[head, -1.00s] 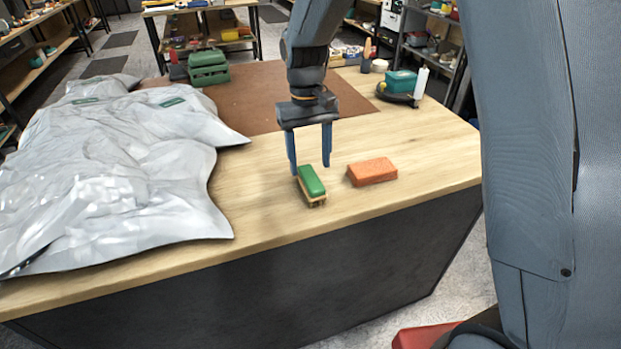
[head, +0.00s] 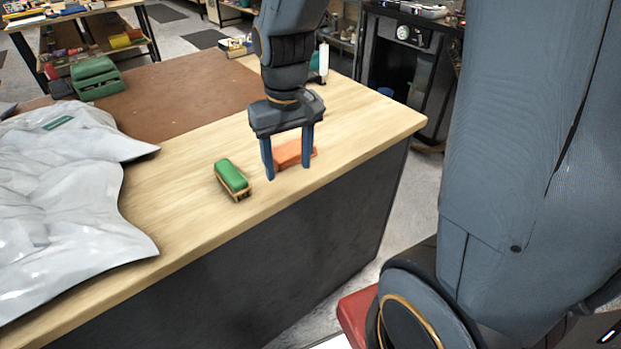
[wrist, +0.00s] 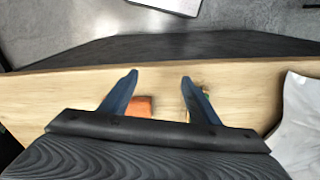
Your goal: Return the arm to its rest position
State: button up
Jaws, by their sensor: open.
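My gripper (head: 287,172) is open and empty, pointing down over the right part of the wooden table. Its two blue fingers are apart in the wrist view (wrist: 158,82). In the head view it stands in front of an orange block (head: 290,153), which it partly covers. The orange block also shows beside the left finger in the wrist view (wrist: 140,106). A brush with a green top (head: 232,175) lies on the table to the left of my gripper. In the wrist view the brush is mostly hidden behind the right finger.
A crumpled silver-grey bag (head: 60,200) covers the table's left part. A brown mat (head: 190,97) and a green crate (head: 96,78) are farther back. The wooden table's (head: 370,115) right end is bare. A white bottle (head: 323,62) stands behind my arm.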

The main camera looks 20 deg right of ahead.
jog(key=s+d+f+t, duration=0.1)
jog(key=s+d, duration=0.2)
jog(key=s, duration=0.2)
jog(key=shift+s+d+f+m, duration=0.15)
jog(key=shift+s+f+m, duration=0.2)
jog(key=shift+f+m, duration=0.05)
